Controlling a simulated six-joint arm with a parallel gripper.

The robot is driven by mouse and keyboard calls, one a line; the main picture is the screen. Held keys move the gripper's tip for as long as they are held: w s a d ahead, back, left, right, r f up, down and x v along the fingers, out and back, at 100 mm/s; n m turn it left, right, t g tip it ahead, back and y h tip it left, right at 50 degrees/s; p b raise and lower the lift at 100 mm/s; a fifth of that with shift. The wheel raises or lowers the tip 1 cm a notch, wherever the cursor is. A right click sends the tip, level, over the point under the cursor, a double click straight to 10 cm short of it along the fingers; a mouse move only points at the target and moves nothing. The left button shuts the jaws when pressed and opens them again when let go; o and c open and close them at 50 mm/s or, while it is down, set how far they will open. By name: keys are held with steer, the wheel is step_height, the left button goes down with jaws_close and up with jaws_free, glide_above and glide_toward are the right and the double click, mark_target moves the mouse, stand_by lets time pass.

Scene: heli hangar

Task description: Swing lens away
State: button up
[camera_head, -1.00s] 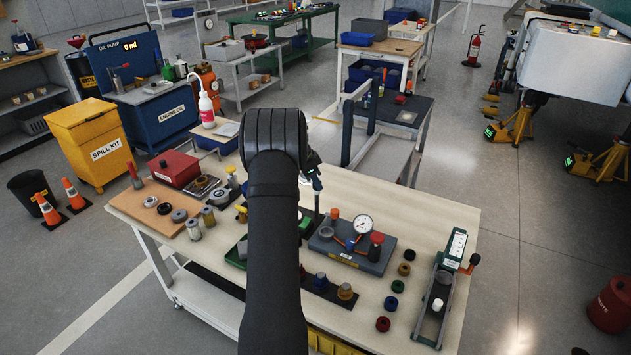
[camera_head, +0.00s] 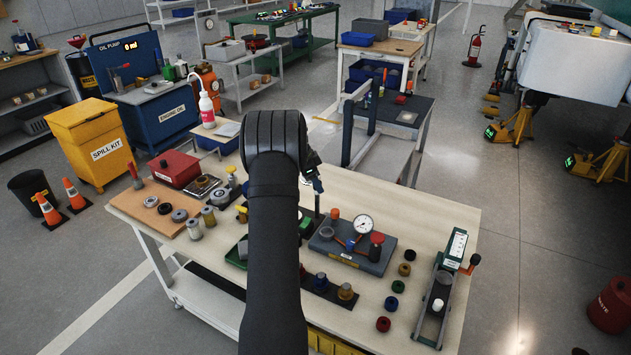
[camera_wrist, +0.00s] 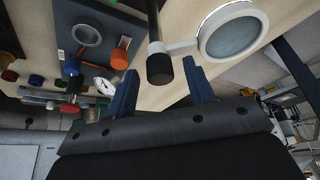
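The round lens (camera_wrist: 233,32), in a pale ring, shows at the upper right of the wrist view. A pale arm joins it to a dark post (camera_wrist: 153,20) that has a black rounded end (camera_wrist: 160,68). My gripper (camera_wrist: 159,67) is open, its two blue fingers standing apart on either side of that black end in the picture. I cannot tell whether a finger touches it. Nothing shows clasped. In the head view the dark post (camera_head: 317,203) stands just right of my arm, and my arm hides the lens and most of my gripper.
A grey fixture with a dial gauge (camera_head: 363,224) and red knobs stands right of the post. Several coloured rings and a clamp-like device (camera_head: 440,290) lie farther right. A red box (camera_head: 174,169) and small metal parts are at the left. Bare tabletop (camera_head: 420,212) shows at the back right.

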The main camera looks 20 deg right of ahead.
steer(key=v, duration=1.7)
steer(key=shift+a+r, duration=0.15)
steer(key=shift+w, duration=0.1)
steer(key=x, duration=1.7)
